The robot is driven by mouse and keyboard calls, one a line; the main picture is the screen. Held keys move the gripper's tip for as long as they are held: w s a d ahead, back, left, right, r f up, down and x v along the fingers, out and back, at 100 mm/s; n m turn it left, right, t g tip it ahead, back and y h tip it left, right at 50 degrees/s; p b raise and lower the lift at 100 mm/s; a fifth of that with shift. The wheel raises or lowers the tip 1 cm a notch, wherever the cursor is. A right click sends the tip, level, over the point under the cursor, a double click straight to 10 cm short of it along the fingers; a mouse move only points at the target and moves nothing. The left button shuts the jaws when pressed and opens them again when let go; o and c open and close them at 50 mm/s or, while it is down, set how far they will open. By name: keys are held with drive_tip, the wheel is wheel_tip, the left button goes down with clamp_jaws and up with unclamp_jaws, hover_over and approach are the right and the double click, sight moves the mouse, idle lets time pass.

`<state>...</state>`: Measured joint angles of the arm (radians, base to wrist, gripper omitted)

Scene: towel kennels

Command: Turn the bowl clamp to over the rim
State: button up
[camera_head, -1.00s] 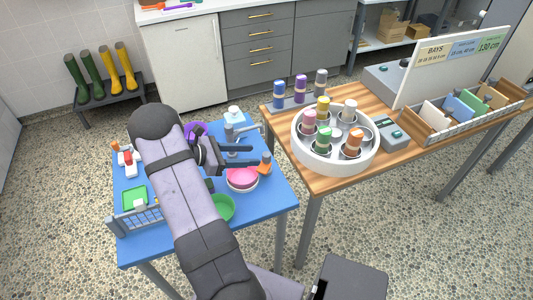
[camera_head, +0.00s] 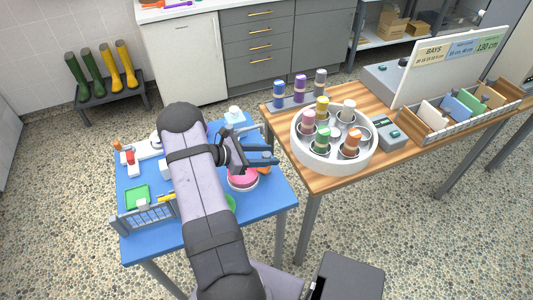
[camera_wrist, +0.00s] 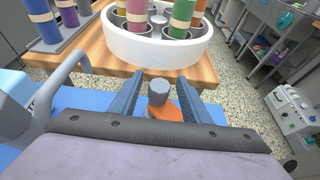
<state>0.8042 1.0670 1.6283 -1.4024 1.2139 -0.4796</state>
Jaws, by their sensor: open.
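The bowl clamp (camera_head: 264,170) is an orange piece at the right side of the pink bowl (camera_head: 242,181) on the blue table. In the wrist view the clamp's orange body (camera_wrist: 168,112) and its grey round knob (camera_wrist: 158,92) lie between my fingers. My gripper (camera_head: 270,159) is open, with one finger on each side of the knob and a gap visible on both sides. It also shows in the wrist view (camera_wrist: 160,77). In the head view my fingers hide the knob, and I cannot tell how the clamp sits on the rim.
A grey curved tap-like pipe (camera_wrist: 66,72) stands left of my gripper in the wrist view. A wooden table (camera_head: 310,180) with a white round carousel (camera_head: 333,163) of coloured rolls stands just to the right. A grey basket (camera_head: 147,217) is at the blue table's front left.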

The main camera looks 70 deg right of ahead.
drive_tip(key=c, duration=1)
drive_tip(key=m+b, duration=0.1)
drive_tip(key=g+y+b, duration=0.1)
drive_tip(key=b, duration=0.1)
drive_tip(key=shift+d+f+m+g+y, duration=0.2)
drive_tip(key=shift+m+g+y, duration=0.1)
drive_tip(key=shift+m, duration=0.1)
drive_tip(key=shift+c, duration=0.2)
drive_tip(key=shift+a+r+m+g+y+b, duration=0.15)
drive_tip(key=shift+r+m+g+y+b, duration=0.15)
drive_tip(key=shift+m+y+b, duration=0.3)
drive_tip(key=o, duration=1)
drive_tip(key=shift+o, duration=0.2)
drive_tip(key=shift+w, duration=0.1)
